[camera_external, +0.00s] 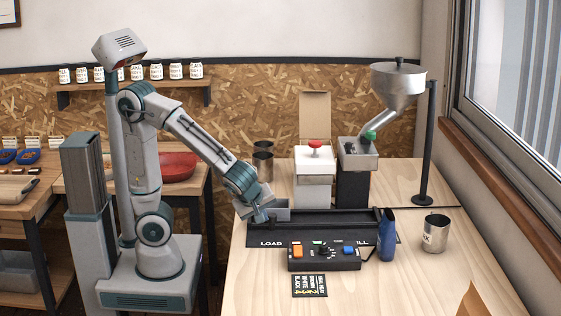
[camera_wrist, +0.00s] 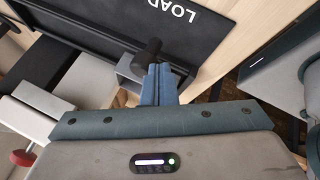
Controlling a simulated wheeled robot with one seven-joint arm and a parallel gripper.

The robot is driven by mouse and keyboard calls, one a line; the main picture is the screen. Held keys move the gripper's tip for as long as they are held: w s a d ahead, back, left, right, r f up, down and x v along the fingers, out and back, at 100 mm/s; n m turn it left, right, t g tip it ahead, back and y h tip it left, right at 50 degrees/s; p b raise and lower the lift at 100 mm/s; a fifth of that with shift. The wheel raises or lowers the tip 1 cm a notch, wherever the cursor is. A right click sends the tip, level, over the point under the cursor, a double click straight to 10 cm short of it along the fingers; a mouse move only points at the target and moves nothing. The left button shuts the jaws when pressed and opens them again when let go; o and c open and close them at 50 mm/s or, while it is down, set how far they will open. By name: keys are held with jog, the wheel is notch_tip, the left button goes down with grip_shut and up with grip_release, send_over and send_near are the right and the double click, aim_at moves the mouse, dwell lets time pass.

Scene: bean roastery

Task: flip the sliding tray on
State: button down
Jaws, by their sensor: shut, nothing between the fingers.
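The sliding tray (camera_external: 282,212) is a small grey box at the LOAD end of a long black track (camera_external: 310,231) on the wooden bench. The track is lettered LOAD at its left and what reads as FILL at its right. In the wrist view part of the grey tray (camera_wrist: 130,70) shows beside a dark rounded peg (camera_wrist: 148,48). My gripper (camera_external: 262,216) is at the tray's left end. Its blue fingers are together and empty in the wrist view (camera_wrist: 157,70), close to the peg; I cannot tell whether they touch it.
A black control box (camera_external: 325,264) in front of the track has an orange switch (camera_external: 297,251), a dark knob and a blue button. A red-topped white device (camera_external: 314,165) and hopper machine (camera_external: 398,82) stand behind.

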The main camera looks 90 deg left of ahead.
jog(key=w+b, duration=0.2)
jog(key=w, duration=0.1)
jog(key=w+b, duration=0.5)
jog(key=w, duration=0.1)
jog(key=shift+w+f+b, duration=0.25)
jog(key=shift+f+b, duration=0.1)
jog(key=shift+b, duration=0.05)
jog(key=w, duration=1.6)
jog(key=shift+w+r+p, duration=0.25)
jog(key=shift+r+p, duration=0.05)
jog(key=shift+r, duration=0.1)
jog(key=shift+s+d+f+b, duration=0.2)
jog(key=shift+s+d+b, duration=0.1)
jog(key=shift+b, duration=0.3)
jog(key=s+b, duration=0.1)
jog(key=s+d+b, duration=0.1)
jog(key=s+b, duration=0.1)
jog(key=shift+s+d, duration=0.15)
jog(key=shift+d, duration=0.1)
jog(key=p+v, duration=0.2)
jog(key=v, duration=0.8)
jog(key=shift+r+p, duration=0.25)
jog(key=shift+p, duration=0.15)
jog(key=shift+a, duration=0.2)
